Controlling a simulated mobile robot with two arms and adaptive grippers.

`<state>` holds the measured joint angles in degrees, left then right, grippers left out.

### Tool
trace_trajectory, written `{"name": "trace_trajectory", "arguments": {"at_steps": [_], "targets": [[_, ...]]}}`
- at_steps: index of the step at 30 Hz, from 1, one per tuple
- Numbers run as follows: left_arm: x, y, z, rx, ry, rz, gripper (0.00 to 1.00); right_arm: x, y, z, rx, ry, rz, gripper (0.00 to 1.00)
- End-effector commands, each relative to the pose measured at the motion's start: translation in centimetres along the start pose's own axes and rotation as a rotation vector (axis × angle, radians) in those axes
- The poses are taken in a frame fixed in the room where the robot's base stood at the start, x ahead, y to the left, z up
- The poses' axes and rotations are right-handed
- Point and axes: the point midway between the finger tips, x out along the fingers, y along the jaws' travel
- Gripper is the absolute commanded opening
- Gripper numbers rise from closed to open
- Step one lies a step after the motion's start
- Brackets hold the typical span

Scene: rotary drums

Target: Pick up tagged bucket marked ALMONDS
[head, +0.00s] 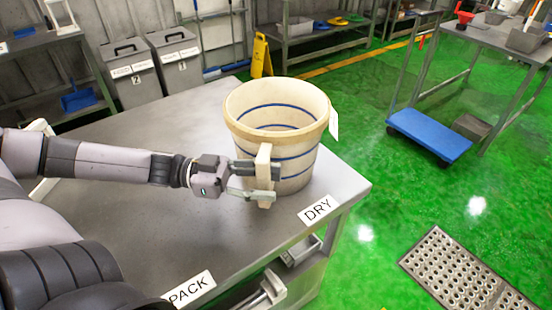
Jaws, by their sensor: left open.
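A cream bucket (301,155) with blue hoops stands upright on the grey metal table (150,120), near the corner labelled DRY. It looks empty inside. A white tag (334,122) hangs at the right of its rim; I cannot read any writing on it. A pale upright handle (264,160) sticks out on the bucket's near left side. My left gripper (262,181) is at this handle, its fingers open around it. I cannot tell whether they touch it. My right gripper is not in view.
Labels DRY (319,208) and PACK (188,288) mark the table's front edge. Grey bins (131,72) and a yellow floor sign (261,57) stand behind. A blue-topped cart (430,134) and a metal floor grate (450,268) are at the right. The table left of the bucket is clear.

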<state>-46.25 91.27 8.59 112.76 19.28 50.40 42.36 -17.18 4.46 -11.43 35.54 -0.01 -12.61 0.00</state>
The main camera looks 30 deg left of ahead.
Motion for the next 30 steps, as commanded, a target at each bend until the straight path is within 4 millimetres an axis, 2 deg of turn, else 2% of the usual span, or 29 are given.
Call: {"name": "trace_trajectory", "arguments": {"at_steps": [5, 23, 30], "targets": [[-0.03, -0.01, -0.09, 0.000, 0.000, 0.000, 0.40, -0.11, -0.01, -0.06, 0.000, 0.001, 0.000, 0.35], [-0.06, -0.01, -0.06, 0.000, 0.000, 0.000, 0.00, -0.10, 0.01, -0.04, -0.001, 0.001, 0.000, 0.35], [-0.06, -0.01, -0.06, 0.000, 0.000, 0.000, 0.00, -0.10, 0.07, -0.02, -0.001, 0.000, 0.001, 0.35]]}}
